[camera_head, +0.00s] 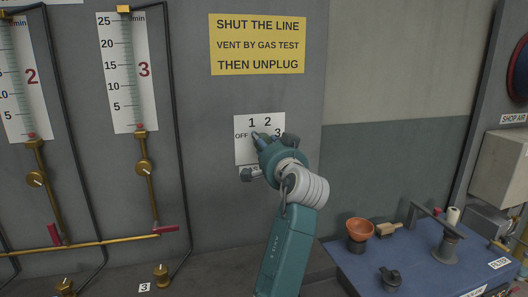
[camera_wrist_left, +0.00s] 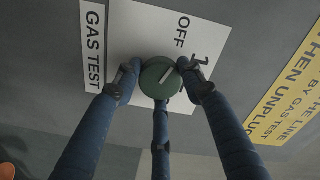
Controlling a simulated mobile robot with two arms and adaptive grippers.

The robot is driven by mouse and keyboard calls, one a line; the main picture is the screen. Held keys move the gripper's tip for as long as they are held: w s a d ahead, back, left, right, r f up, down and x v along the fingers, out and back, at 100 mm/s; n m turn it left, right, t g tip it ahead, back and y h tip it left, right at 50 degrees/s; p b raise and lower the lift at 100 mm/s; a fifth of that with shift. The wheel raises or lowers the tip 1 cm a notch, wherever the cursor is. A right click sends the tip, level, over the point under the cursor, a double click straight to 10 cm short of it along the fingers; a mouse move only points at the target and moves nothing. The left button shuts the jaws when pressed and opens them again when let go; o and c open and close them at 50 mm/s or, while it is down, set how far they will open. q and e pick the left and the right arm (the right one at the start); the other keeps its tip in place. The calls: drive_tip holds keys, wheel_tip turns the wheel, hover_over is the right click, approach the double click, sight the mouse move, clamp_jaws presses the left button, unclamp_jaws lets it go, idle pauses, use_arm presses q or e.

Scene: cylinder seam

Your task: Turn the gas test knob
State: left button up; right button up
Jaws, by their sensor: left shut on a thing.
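The gas test plate (camera_head: 243,148) is a white panel on the grey wall, marked OFF, 1, 2 and 3. My left gripper (camera_head: 262,153) is at the plate and hides the knob in the head view. In the left wrist view, the round green gas test knob (camera_wrist_left: 158,86) sits on the white plate (camera_wrist_left: 135,35). Its white line slants toward the upper right, roughly between OFF and 1. My left gripper (camera_wrist_left: 163,82) has its dark fingers closed around the knob, with two above and one below. My right gripper is not in view.
A yellow sign (camera_head: 258,45) hangs above the plate. Flow tubes (camera_head: 128,75) with brass valves (camera_head: 144,168) and black pipes are at the left.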

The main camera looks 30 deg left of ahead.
use_arm(q)
drive_tip(key=shift+d+f+n+b, duration=0.1)
drive_tip(key=shift+f+n+b, duration=0.2)
drive_tip(key=shift+n, duration=0.2)
drive_tip(key=shift+r, duration=0.2)
drive_tip(key=o, duration=1.1)
drive_tip(key=shift+o, duration=0.2)
drive_tip(key=shift+r, duration=0.1)
drive_tip(key=v, duration=0.7)
drive_tip(key=shift+d, duration=0.3)
drive_tip(key=shift+s, duration=0.1)
